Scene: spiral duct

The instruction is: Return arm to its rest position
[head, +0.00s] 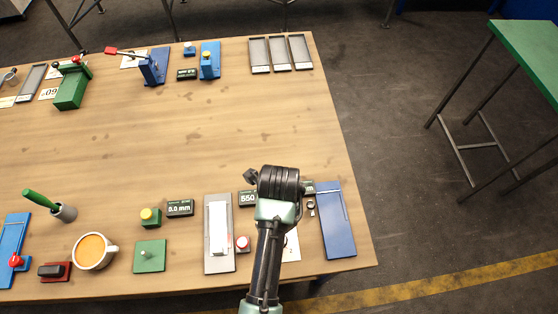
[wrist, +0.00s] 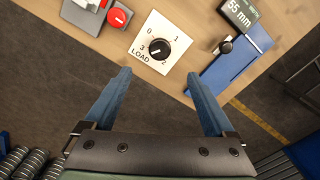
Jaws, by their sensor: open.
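My gripper (wrist: 158,73) shows in the wrist view with its two blue fingers spread wide apart and nothing between them. Beyond the fingertips lies a white dial plate marked LOAD (wrist: 160,42), with a black knob, at the table's edge. In the head view my arm reaches up from the bottom over the near right part of the wooden table (head: 200,130). Its black joint hides part of the table, and the fingers cannot be made out there.
A blue plate (head: 336,220) lies right of my arm; a grey fixture with a white block (head: 218,228) and a red button (head: 242,243) lie left. An orange-filled cup (head: 95,250) stands near left. The table's middle is clear. A green table (head: 530,45) stands at right.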

